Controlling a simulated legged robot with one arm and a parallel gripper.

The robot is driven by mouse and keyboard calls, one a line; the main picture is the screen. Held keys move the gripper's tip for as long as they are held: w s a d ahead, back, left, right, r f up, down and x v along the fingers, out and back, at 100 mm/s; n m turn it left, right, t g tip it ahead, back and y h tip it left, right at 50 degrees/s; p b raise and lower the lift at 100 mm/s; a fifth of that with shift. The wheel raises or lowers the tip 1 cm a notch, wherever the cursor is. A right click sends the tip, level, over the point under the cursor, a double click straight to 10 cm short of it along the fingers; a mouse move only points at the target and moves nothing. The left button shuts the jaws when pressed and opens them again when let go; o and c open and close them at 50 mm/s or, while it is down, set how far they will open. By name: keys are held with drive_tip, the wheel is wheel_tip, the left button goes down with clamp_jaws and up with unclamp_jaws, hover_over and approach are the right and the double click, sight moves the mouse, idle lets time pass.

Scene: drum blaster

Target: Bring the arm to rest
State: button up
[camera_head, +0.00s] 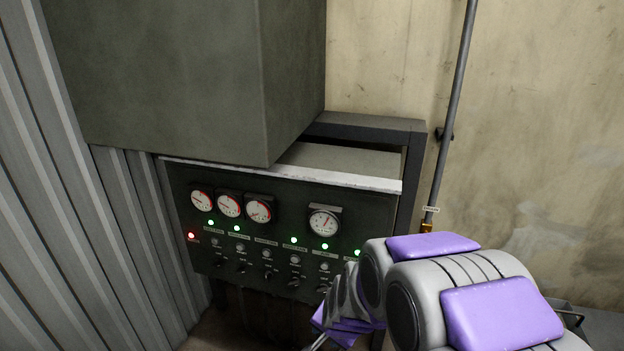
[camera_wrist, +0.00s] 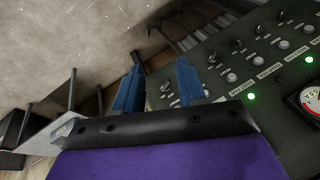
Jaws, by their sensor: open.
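My arm, grey with purple pads, reaches from the lower right of the head view toward the control panel (camera_head: 285,215). My gripper (camera_wrist: 158,75) shows in the wrist view with two blue fingers apart and nothing between them. In that view the panel (camera_wrist: 225,90), with knobs, buttons and green lights, lies beyond and to the right of the fingers. In the head view only a small part of the gripper (camera_head: 318,342) shows at the bottom edge. I cannot tell the exact gap between fingers and panel.
Above the panel hangs a large dark box (camera_head: 190,75). Several round gauges (camera_head: 229,206) sit on the panel. A corrugated wall (camera_head: 60,200) stands at left. A vertical pipe (camera_head: 455,100) runs along the beige wall (camera_head: 550,120) at right. A dark frame (camera_head: 411,180) edges the panel.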

drive_tip(key=s+d+r+n+g, duration=0.2)
drive_tip(key=s+d+r, duration=0.1)
drive_tip(key=s, duration=0.7)
drive_tip(key=s+d+r+n+g+h, duration=0.1)
drive_tip(key=s+d+r, duration=0.3)
drive_tip(key=s, duration=0.6)
drive_tip(key=s+d+r+n+g+b, duration=0.1)
drive_tip(key=s+d+r+n+g, duration=0.2)
drive_tip(key=s, duration=0.7)
drive_tip(key=shift+d+r+n+h, duration=0.3)
drive_tip(key=shift+r+h, duration=0.1)
drive_tip(key=shift+r, duration=0.05)
